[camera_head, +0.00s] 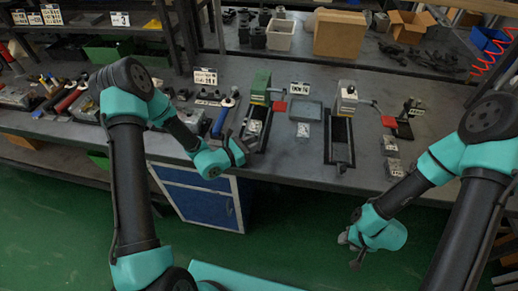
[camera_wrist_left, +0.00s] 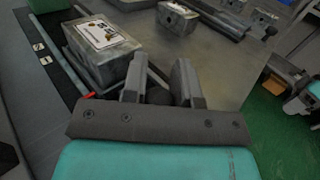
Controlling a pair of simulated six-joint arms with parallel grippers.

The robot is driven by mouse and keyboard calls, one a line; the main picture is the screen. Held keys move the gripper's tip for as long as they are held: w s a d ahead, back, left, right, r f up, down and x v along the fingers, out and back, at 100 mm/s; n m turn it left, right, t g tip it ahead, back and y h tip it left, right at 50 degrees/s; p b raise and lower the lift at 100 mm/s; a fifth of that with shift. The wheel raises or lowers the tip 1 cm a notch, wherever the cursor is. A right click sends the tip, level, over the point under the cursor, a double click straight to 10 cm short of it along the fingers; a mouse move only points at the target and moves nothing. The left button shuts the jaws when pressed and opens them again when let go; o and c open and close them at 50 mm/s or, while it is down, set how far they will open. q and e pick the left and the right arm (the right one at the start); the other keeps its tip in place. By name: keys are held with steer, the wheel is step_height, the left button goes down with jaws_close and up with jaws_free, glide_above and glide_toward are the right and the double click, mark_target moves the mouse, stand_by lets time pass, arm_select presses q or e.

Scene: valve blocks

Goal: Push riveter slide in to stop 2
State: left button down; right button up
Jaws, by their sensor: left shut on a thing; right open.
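The station with the green housing (camera_head: 260,84) has a dark rail running toward the table's front edge. A grey metal slide block (camera_head: 254,127) with a pale label sits on that rail; it also shows in the left wrist view (camera_wrist_left: 103,42), with a red mark by its lower side. My left gripper (camera_head: 241,150) is at the near end of this rail, beside the block. In the left wrist view its fingers (camera_wrist_left: 160,84) are shut on a dark round piece, apparently the slide's handle, mostly hidden between them. My right gripper (camera_head: 353,243) is open and empty, away from the table's front edge.
A second station with a grey-white head (camera_head: 347,93) and dark rail stands to the right. A grey tray (camera_head: 305,110) and small metal block (camera_head: 303,130) lie between the stations. A blue-handled tool (camera_head: 222,117) lies left. Small blocks (camera_head: 391,157) lie far right.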

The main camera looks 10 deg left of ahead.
arm_select(q)
steer(key=shift+w, duration=0.4)
steer(key=c, duration=1.2)
jaws_free()
steer(key=shift+s+a, duration=0.1)
steer(key=v, duration=1.7)
steer(key=shift+s+a, duration=0.1)
steer(key=shift+o, duration=0.2)
